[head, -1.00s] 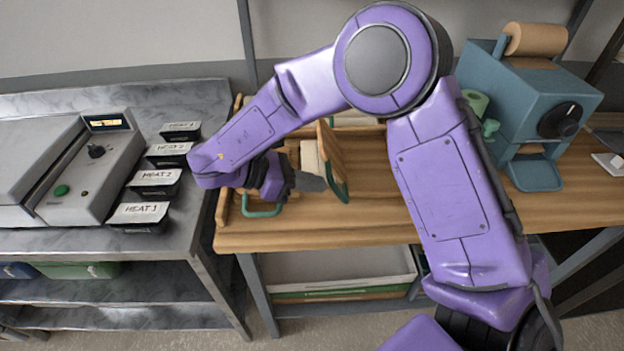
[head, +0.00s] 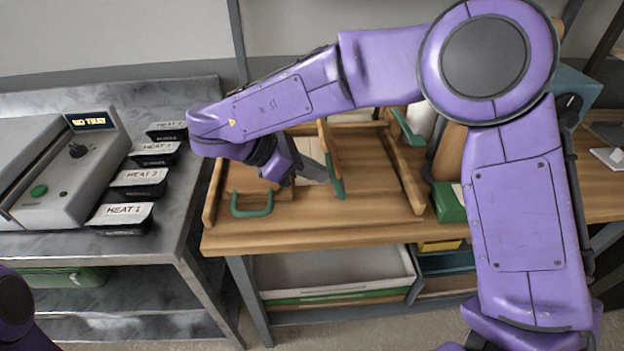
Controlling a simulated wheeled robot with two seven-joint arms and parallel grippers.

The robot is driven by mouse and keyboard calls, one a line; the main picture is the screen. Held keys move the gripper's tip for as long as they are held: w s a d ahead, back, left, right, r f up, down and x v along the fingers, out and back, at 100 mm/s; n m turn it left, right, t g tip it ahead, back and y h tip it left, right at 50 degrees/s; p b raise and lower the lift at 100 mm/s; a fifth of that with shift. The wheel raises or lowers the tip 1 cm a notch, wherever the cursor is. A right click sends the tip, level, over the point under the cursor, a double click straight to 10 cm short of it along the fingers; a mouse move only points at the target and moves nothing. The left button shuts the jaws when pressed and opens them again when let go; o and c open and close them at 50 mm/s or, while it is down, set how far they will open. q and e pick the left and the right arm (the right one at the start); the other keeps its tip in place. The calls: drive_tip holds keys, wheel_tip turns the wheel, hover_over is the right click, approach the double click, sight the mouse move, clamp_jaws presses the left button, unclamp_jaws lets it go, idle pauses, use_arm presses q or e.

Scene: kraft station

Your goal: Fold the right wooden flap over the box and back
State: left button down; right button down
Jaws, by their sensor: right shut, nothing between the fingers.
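The right wooden flap (head: 326,146) stands nearly upright, seen almost edge-on, with a green handle (head: 336,188) at its near end. A pale box (head: 312,172) shows just left of it, mostly hidden by my right arm. The left flap (head: 275,207) lies low at the left of the wooden frame, with its own green handle (head: 252,208). My right gripper (head: 318,175) is shut and empty, its dark fingers pointing right at the flap's left side; I cannot tell whether they touch it. My left gripper is out of view.
Wooden rails edge the frame, one at the right (head: 405,175). Another green handle (head: 408,127) is behind. A green box (head: 449,202) sits right of the frame. Several labelled black trays (head: 122,217) and a grey machine (head: 55,185) stand on the metal table at left.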

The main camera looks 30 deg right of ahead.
drive_tip(key=shift+f, duration=0.1)
drive_tip(key=w+a+r, duration=0.1)
drive_tip(key=a+r, duration=0.1)
drive_tip(key=a, duration=0.4)
drive_tip(key=w+a+r, duration=0.1)
drive_tip(key=a+r, duration=0.2)
drive_tip(key=a, duration=0.3)
drive_tip(key=shift+w+b, duration=0.3)
drive_tip(key=shift+b, duration=0.15)
